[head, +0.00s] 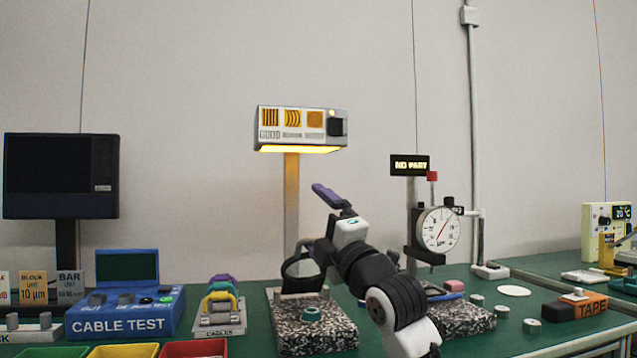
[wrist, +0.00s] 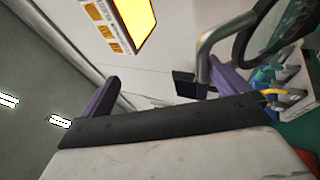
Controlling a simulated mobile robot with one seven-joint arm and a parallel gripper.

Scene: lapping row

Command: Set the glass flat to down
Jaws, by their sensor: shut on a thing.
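The glass flat (head: 284,270) shows in the head view as a dark round ring, raised upright at the back of a speckled block (head: 318,334). The exact contact is partly hidden.
A lit lamp unit (head: 300,128) stands above the flat. A dial gauge (head: 438,229) is to the right. The cable test box (head: 125,310) and a cable stand (head: 219,331) are to the left. Small cylinders (head: 532,326) dot the green bench.

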